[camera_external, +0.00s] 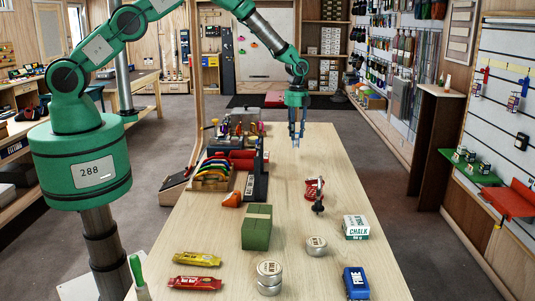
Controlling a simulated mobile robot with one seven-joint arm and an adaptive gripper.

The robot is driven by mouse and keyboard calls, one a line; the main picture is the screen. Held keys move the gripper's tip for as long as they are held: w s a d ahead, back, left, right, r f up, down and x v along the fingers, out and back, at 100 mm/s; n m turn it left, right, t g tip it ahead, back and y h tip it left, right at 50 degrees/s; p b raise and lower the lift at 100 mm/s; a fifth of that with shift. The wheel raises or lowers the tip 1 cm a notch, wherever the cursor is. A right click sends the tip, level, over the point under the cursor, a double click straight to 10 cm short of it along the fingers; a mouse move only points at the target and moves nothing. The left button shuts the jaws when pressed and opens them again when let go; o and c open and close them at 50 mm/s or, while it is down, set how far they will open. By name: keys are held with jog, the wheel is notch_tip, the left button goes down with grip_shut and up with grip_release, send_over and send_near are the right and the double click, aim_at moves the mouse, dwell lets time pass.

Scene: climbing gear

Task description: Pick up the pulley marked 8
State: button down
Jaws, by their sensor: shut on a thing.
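My gripper (297,138) points down above the far part of the wooden table (335,155). Its fingers are close together on a small thing at their tips, too small to make out. A red metal device (313,187) with a dark part in front sits on the table, nearer the camera than my gripper. A small blue block-like thing (356,283) with a pale label lies at the near right. I cannot read an 8 on anything, so I cannot tell which thing is the pulley.
A green box (257,227), round tins (269,277), a chalk box (356,227) and yellow (197,259) and red (195,283) bars stand or lie near the front. A rack of colored curved pieces (212,172) and other gear fill the left side. The table's right side by my gripper is clear.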

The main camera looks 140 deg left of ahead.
jog(key=s+d+b, duration=0.1)
jog(key=s+d, duration=0.2)
jog(key=d, duration=0.4)
jog(key=shift+r, duration=0.35)
jog(key=shift+d, duration=0.1)
